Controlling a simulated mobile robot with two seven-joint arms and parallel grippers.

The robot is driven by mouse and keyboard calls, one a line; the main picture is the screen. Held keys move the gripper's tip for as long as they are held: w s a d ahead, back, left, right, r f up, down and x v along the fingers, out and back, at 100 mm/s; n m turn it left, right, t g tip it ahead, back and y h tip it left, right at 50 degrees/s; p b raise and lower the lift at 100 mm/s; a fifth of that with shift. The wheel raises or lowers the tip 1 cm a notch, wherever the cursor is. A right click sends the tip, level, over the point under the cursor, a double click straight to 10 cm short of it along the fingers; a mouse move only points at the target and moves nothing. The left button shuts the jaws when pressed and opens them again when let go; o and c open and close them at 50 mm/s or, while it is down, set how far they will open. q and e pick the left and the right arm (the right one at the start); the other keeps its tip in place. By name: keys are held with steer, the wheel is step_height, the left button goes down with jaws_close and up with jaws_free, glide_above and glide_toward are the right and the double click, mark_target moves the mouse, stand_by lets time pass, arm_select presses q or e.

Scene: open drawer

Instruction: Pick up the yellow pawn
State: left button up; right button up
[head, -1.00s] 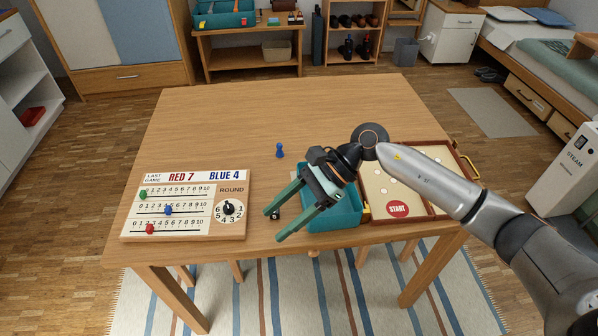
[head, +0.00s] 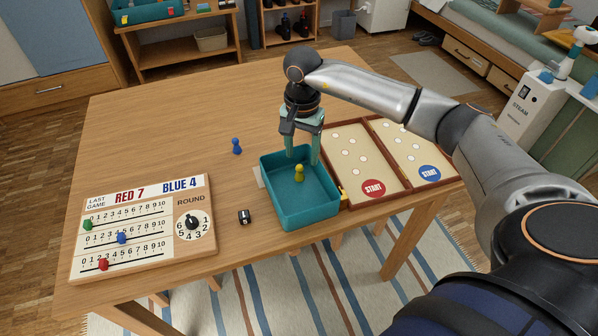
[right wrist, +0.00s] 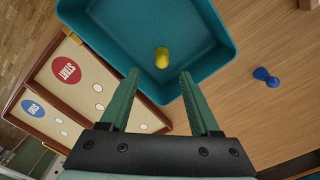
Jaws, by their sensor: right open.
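The yellow pawn (head: 299,173) stands inside the teal tray (head: 313,213), on its floor. In the right wrist view the pawn (right wrist: 161,58) shows from above, ahead of the fingertips and between their lines. My right gripper (head: 302,160) is open and empty, pointing down at the back part of the tray, with the pawn just in front of it in the head view. In the right wrist view its two green fingers (right wrist: 159,78) are spread apart near the tray's edge. My left gripper is not in view.
A blue pawn (head: 236,146) stands on the bare table left of the tray. A folding game board (head: 373,187) with START circles lies right of the tray. The back of the table is clear.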

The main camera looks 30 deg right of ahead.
mark_target(300, 166)
steer(key=f, duration=0.4)
steer(key=shift+s+a+f, duration=0.2)
steer(key=shift+a, duration=0.2)
steer(key=shift+f, duration=0.5)
jaws_close()
